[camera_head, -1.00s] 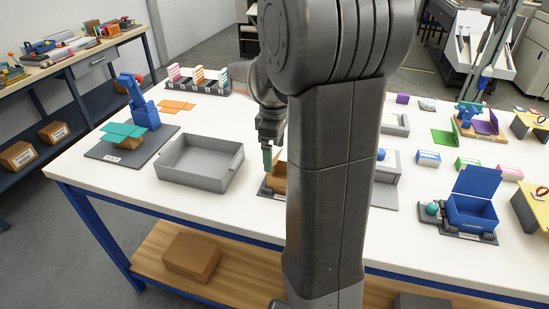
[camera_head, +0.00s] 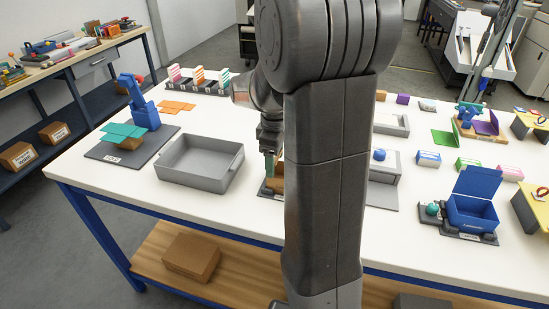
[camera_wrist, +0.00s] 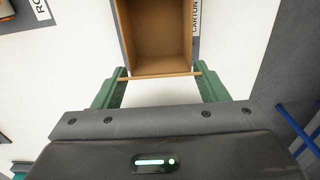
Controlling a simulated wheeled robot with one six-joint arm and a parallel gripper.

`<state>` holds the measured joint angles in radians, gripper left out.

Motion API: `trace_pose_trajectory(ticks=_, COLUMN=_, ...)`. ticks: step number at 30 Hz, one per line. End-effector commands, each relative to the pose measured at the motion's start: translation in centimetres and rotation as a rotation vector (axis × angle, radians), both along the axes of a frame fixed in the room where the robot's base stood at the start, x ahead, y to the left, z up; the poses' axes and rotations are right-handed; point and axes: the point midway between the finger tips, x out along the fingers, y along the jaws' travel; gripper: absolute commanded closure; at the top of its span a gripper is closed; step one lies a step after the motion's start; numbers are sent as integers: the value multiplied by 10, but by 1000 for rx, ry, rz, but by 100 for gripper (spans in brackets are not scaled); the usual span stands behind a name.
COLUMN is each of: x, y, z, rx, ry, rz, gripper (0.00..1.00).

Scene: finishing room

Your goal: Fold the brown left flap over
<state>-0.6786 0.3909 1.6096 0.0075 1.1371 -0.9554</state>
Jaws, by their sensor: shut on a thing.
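The brown carton (camera_head: 279,173) stands on the table in the head view, mostly hidden behind my arm. The wrist view looks down into the open carton (camera_wrist: 155,35); its inside looks empty. The brown flap (camera_wrist: 160,75) shows there as a thin, nearly edge-on strip along the carton's near edge. My gripper (camera_wrist: 160,84) has its green fingers at the two ends of this strip and is shut on it. In the head view my gripper (camera_head: 269,163) is at the carton's left side. How far the flap is tilted is hard to tell.
A grey tray (camera_head: 200,182) stands left of the carton. A grey board with a teal-flapped box (camera_head: 126,131) is further left. A blue open box (camera_head: 472,212) stands at the right. A white-label holder with several striped pieces (camera_head: 197,83) is behind. Bare table lies in front.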

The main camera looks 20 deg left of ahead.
Motion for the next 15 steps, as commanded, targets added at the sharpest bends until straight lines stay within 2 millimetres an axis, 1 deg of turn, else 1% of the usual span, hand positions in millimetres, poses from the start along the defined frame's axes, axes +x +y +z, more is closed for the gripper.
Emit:
trace_pose_trajectory(ticks=8, x=0, y=-5, z=-4, rx=104, ry=8, rz=-5, gripper=56)
trace_pose_trajectory(ticks=15, x=1, y=-13, z=-12, rx=293, ry=18, rz=-9, gripper=56)
